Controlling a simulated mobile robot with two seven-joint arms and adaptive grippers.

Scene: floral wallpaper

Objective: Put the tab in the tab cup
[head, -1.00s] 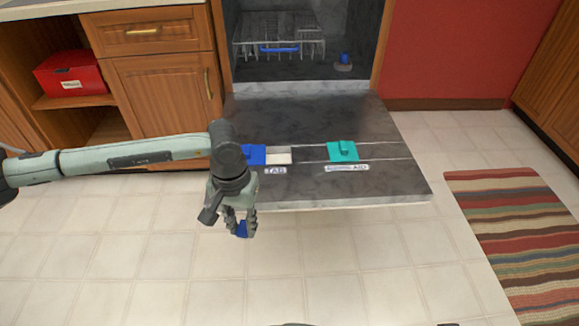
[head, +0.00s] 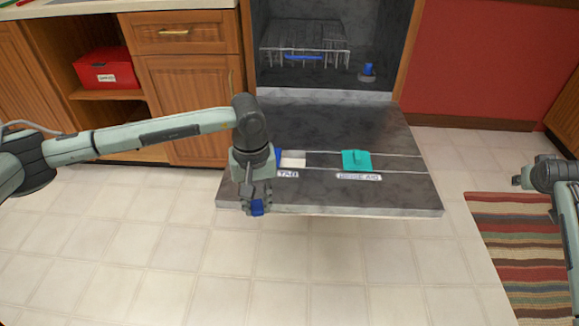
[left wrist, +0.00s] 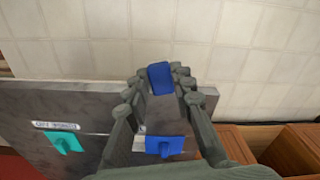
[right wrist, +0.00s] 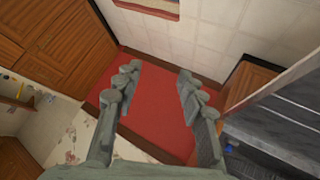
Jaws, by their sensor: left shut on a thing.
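A small blue tab (head: 257,208) is in my left gripper (head: 255,203), whose fingers are shut on it at the front edge of the lowered dishwasher door. The left wrist view shows the tab (left wrist: 160,77) between the fingertips. The tab cup is a pale compartment (head: 293,159) in the door above the label TAB, with its blue lid (left wrist: 165,146) slid to one side. In the head view my left arm partly hides this lid. My right gripper (right wrist: 158,85) is open and empty, away from the door; my right arm shows at the head view's right edge.
The dishwasher door (head: 400,190) lies open and flat. A teal lid (head: 357,160) sits to the right of the tab cup. Inside are a wire rack (head: 305,45) and a blue-topped part (head: 367,70). A red box (head: 107,68) stands on a shelf. A striped rug (head: 510,235) lies right.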

